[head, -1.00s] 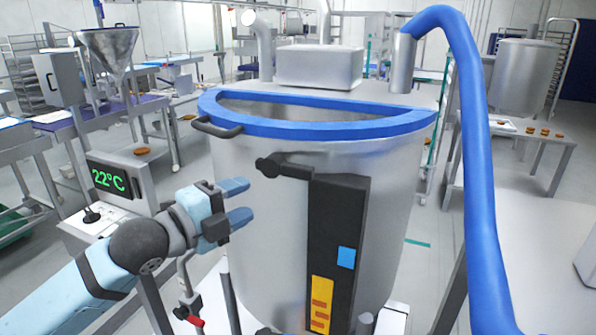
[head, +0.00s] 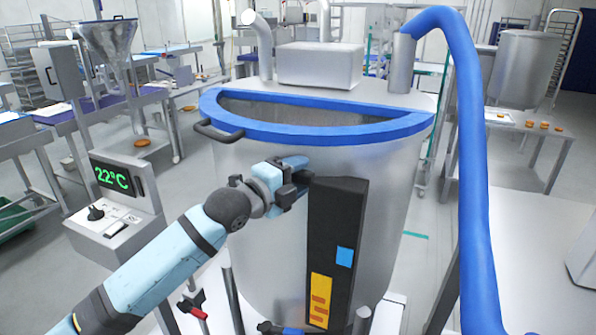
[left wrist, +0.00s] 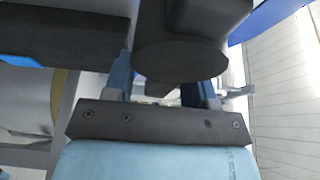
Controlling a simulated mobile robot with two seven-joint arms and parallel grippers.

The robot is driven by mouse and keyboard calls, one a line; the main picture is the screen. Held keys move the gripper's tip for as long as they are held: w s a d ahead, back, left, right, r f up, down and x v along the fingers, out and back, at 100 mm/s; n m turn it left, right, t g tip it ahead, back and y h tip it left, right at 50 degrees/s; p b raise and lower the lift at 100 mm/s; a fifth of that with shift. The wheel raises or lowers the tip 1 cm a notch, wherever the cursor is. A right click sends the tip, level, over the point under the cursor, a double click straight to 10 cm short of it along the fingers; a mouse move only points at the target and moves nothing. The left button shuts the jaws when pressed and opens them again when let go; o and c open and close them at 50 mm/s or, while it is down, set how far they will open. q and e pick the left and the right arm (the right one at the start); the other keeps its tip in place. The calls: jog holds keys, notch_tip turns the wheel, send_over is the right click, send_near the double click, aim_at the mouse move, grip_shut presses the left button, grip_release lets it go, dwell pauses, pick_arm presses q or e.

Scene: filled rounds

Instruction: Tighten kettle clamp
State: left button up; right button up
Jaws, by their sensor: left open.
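The kettle (head: 270,240) is a large steel vessel with a blue rim (head: 290,130). A black panel (head: 335,225) runs down its front. The kettle clamp, a short black handle with a round knob, sits at the panel's top left; in the head view my gripper mostly covers it. My left gripper (head: 298,176) is at this handle with its fingers open. In the left wrist view the dark round knob (left wrist: 180,55) shows large in front of and between the spread blue fingers (left wrist: 160,85). I cannot tell whether they touch it. My right gripper is out of view.
A black side handle (head: 217,131) sticks out from the kettle's rim. A control box with a green 22°C display (head: 112,178) stands at the left. A thick blue hose (head: 475,170) hangs down at the right. A steel box (head: 320,65) sits on the kettle's top.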

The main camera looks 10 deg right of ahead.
pick_arm(q)
jog(key=shift+w+d, duration=0.1)
grip_shut()
jog(key=shift+r+n, duration=0.1)
jog(key=shift+n, duration=0.3)
jog(key=shift+r+b, duration=0.1)
jog(key=shift+b, duration=0.3)
jog(key=shift+r+n+t+h+b, duration=0.4)
jog(key=shift+r+n+h+b, duration=0.1)
jog(key=shift+n, duration=0.7)
jog(key=shift+w+a+r+n+t+b, duration=0.2)
jog(key=shift+r+n+t, duration=0.25)
jog(key=shift+n, duration=0.6)
jog(key=shift+w+a+r+n+t+b, duration=0.1)
jog(key=shift+a+r+n+t, duration=0.25)
jog(key=shift+n, duration=0.7)
jog(key=shift+d+r, duration=0.1)
